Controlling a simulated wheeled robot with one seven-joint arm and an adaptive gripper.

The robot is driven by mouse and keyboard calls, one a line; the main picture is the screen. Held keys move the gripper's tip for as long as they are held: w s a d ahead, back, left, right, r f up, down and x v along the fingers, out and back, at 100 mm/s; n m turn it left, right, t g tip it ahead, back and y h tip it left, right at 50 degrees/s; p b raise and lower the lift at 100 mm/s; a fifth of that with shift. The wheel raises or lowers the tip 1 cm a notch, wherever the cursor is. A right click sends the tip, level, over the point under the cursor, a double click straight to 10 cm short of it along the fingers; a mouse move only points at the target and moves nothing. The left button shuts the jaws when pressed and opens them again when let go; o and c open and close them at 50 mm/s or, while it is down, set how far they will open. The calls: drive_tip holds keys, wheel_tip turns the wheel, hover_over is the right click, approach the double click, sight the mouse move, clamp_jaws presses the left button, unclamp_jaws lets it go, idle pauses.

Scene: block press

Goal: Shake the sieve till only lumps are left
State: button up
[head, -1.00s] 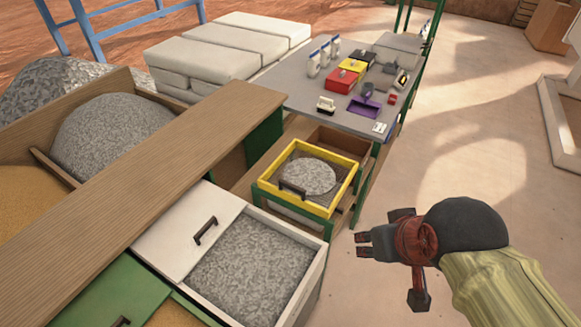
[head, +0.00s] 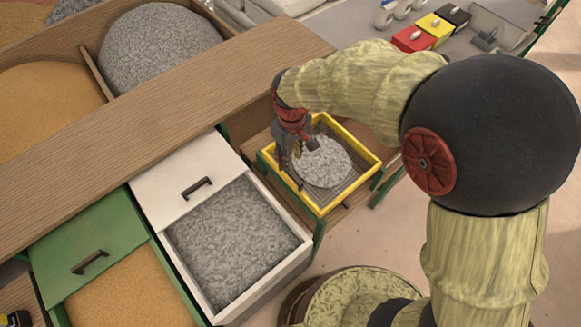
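The sieve (head: 357,146) is a yellow square frame with a dark mesh bottom, sitting on a green stand beside the wooden bench. A round pile of grey grainy material (head: 323,163) lies on its mesh. My gripper (head: 297,158) points down at the left part of the sieve, over the side where its dark handle is. The gripper and arm hide the handle and the sieve's back left corner. The fingers are small and dark here, so I cannot tell whether they are closed on the handle.
An open white drawer (head: 291,262) of grey material stands left of the sieve. A green-lidded bin (head: 103,262) holds sandy material. A wooden plank top (head: 150,105) runs behind them, with bays of sand and gravel. The grey table (head: 490,66) holds red, yellow and black boxes.

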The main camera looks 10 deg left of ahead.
drive_tip(key=shift+a+f, duration=0.15)
drive_tip(key=shift+f, duration=0.3)
wheel_tip(320, 180, down, 7)
drive_tip(key=shift+f+b, duration=0.1)
drive_tip(key=shift+b, duration=0.55)
drive_tip(key=c, duration=0.3)
drive_tip(key=c, duration=0.4)
clamp_jaws()
